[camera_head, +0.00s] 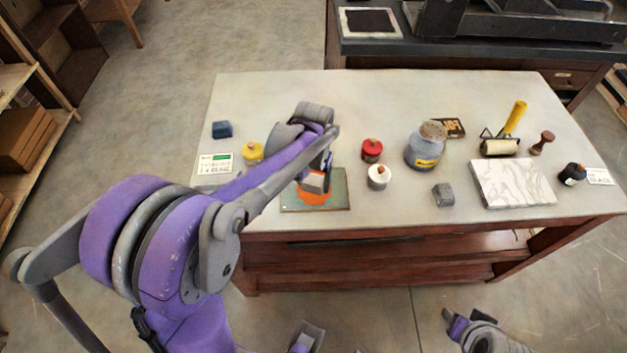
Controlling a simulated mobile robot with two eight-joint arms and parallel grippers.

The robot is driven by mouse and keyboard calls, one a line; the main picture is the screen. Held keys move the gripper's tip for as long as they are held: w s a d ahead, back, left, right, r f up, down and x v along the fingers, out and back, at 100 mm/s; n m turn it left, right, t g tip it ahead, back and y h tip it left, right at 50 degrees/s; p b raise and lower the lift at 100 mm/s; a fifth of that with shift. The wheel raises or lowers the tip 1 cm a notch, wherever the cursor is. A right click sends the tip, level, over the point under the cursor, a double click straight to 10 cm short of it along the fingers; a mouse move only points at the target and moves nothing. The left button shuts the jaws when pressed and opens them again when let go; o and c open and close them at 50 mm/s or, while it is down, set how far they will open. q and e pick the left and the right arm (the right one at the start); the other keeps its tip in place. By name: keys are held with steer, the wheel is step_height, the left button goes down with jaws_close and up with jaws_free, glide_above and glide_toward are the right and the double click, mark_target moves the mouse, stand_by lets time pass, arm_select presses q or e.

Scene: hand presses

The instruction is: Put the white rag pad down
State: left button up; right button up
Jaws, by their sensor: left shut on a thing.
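My left gripper (323,172) is low over the front left part of the table, shut on a small pale grey-white pad, the white rag pad (313,184). The pad is over an orange ink patch (308,197) on a grey-green plate (341,201). I cannot tell whether the pad touches the plate. My forearm and gripper hide part of the plate and the pad's far side. Part of my right arm, with its gripper (462,320), shows at the bottom edge, away from the table. Its jaw opening is unclear.
The pale table (330,95) also holds yellow (253,152), red (371,150) and white (378,177) pots, a large jar (426,146), a grey block (443,195), a marbled sheet (512,184) and a roller (499,147). The table's back left is clear.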

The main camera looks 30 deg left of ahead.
mark_target(313, 180)
arm_select(q)
steer(key=shift+f, duration=0.2)
steer(key=shift+s+d+f+b, duration=0.15)
steer(key=shift+f+b, duration=0.1)
steer(key=shift+b, duration=0.15)
steer(key=o, duration=1.2)
steer(key=shift+r+p, duration=0.3)
step_height(313, 180, up, 12)
steer(key=p, duration=0.1)
steer(key=s+d+f+m+t, duration=0.1)
steer(key=s+d+f+t, duration=0.1)
steer(key=s, duration=0.6)
steer(key=s+d+f+t, duration=0.3)
steer(key=s+d+f, duration=0.1)
steer(key=s, duration=0.3)
steer(key=shift+s+d+f+m, duration=0.25)
steer(key=shift+s+f+m, duration=0.15)
steer(key=shift+f, duration=0.2)
